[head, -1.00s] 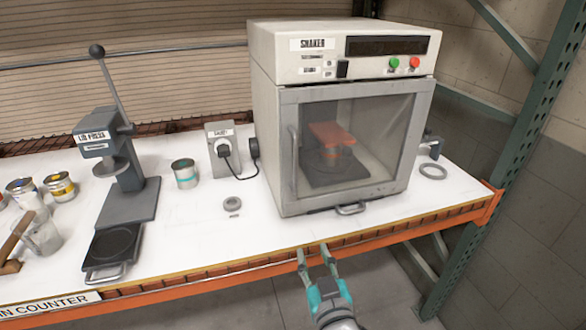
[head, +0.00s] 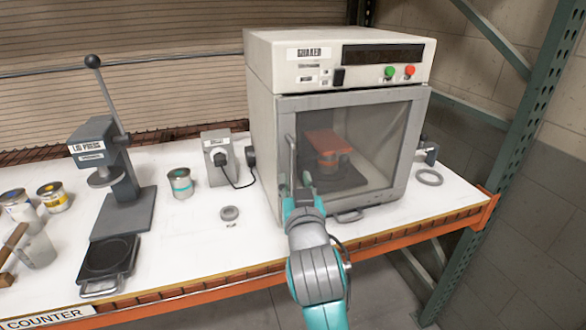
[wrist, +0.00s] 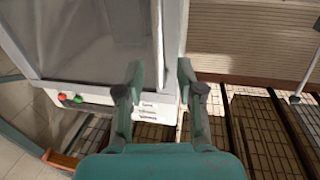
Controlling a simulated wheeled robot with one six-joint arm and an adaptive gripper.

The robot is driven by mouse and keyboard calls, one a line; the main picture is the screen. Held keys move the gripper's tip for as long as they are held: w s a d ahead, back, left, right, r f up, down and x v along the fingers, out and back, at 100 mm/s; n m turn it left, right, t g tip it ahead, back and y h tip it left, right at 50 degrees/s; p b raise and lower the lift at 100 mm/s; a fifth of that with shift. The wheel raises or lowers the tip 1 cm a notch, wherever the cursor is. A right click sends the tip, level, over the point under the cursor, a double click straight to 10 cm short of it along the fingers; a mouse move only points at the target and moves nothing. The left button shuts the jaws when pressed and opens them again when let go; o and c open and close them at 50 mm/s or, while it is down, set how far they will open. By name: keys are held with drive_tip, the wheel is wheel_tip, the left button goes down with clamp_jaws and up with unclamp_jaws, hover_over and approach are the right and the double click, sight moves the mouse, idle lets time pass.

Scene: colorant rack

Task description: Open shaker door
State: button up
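The shaker (head: 262,60) is a boxy off-white machine on the white counter. Its glass-fronted door (head: 385,150) looks shut, with a grey frame and an upright handle (head: 291,150) at the left. My gripper (head: 298,183) is at the lower part of this handle and hides some of the door's lower left corner. In the wrist view, my gripper (wrist: 161,72) is open, its two fingers apart on either side of the door's handle-side edge. The door (wrist: 90,40) fills the upper left there. I cannot tell whether the fingers touch the handle.
Behind the door, an orange-red clamp (head: 327,142) sits above a can. A lid press (head: 105,165), a teal-banded can (head: 181,183) and a plugged-in socket box (head: 216,150) stand left of the shaker. A green rack post (head: 520,130) rises at the right.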

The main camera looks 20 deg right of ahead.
sight(293, 170)
drive_tip(key=w, duration=0.2)
drive_tip(key=w+d, duration=0.1)
drive_tip(key=w, duration=0.2)
drive_tip(key=shift+w, duration=0.35)
clamp_jaws()
